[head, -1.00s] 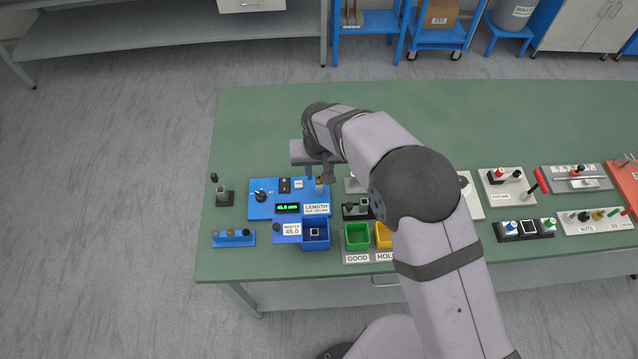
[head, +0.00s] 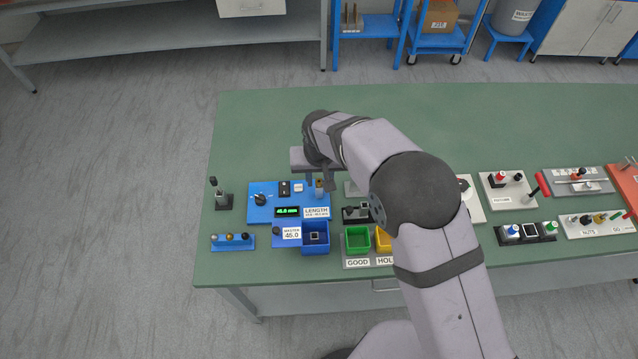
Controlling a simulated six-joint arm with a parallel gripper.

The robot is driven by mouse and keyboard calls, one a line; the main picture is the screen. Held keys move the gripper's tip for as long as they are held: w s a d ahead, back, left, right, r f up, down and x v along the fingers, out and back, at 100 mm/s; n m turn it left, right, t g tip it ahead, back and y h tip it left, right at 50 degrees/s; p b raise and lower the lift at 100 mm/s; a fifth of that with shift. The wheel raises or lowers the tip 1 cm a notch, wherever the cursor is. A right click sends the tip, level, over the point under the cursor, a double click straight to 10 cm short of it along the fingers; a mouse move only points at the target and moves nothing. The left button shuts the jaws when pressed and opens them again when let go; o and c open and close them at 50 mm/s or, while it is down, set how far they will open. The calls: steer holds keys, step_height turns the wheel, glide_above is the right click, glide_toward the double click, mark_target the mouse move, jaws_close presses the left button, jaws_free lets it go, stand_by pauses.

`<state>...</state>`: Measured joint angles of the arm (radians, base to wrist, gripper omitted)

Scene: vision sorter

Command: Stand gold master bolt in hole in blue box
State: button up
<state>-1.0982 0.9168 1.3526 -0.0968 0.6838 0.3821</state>
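The blue box (head: 326,248) stands near the front edge of the bench, with a small pale-rimmed square fixture inside it; the hole itself is too small to make out. A small gold-brown piece (head: 319,183), possibly the gold master bolt, shows at the back right of the blue length gauge (head: 262,213). My gripper (head: 320,186) points down there, right at this piece. The wrist partly hides the fingers, so I cannot tell whether they grip it.
A blue rack (head: 233,244) with several small pieces, one gold, lies to the left. A MASTER label (head: 291,233) adjoins the blue box. Green (head: 357,252) and yellow (head: 383,242) bins stand to its right. More fixtures fill the right side; the back of the bench is clear.

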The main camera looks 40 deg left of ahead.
mark_target(318, 183)
jaws_close()
steer(key=shift+r, duration=0.15)
steer(key=shift+r+p, duration=2)
steer(key=shift+r, duration=1)
steer(key=shift+s, duration=0.1)
